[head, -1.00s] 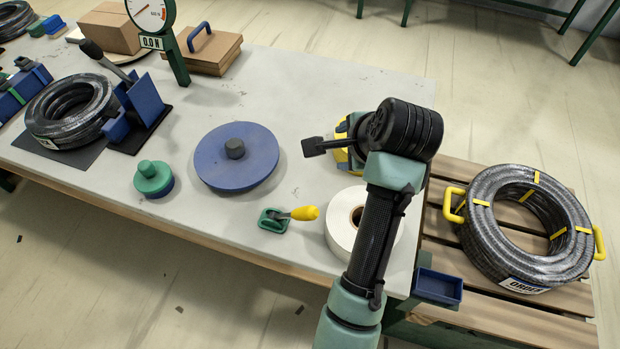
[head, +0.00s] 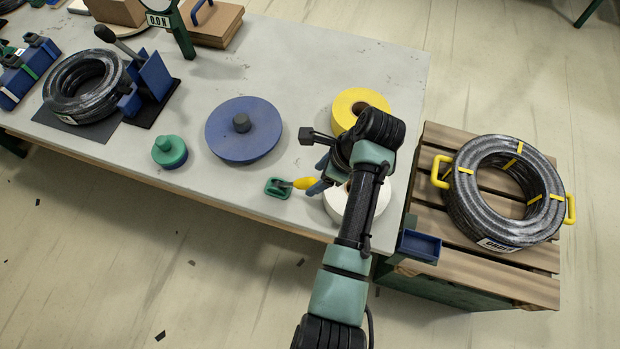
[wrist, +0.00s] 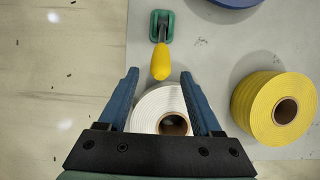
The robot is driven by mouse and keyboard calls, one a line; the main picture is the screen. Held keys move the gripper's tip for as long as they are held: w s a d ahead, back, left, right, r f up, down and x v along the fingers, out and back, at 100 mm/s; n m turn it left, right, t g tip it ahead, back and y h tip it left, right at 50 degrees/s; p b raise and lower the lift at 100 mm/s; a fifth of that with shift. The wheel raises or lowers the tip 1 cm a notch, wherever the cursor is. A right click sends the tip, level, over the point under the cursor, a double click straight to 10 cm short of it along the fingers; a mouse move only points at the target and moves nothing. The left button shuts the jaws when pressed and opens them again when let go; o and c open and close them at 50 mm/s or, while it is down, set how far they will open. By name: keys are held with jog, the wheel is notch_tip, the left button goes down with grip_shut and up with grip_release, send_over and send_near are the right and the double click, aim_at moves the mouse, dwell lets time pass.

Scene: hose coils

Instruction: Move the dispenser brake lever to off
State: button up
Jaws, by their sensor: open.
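The brake lever has a yellow handle (head: 304,183) on a green base (head: 277,188) near the table's front edge. In the wrist view the yellow handle (wrist: 161,62) points down toward my gripper, and the green base (wrist: 161,26) lies at the top. My gripper (wrist: 160,75) is open, with its blue fingers to either side of and below the handle tip; nothing is between them in contact. In the head view my gripper (head: 320,178) is just right of the handle, partly hidden by my arm. A white tape roll (wrist: 160,108) lies beneath the gripper.
A yellow roll (head: 356,104) stands behind my arm. A blue disc (head: 262,140) and a green knobbed piece (head: 169,151) lie to the left. A small blue tray (head: 419,246) is at the table's right corner. A hose coil (head: 480,215) sits on a pallet at right.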

aim_at(312, 181)
jog(key=x, duration=0.5)
jog(key=shift+r, duration=0.1)
grip_shut()
dwell(1.3)
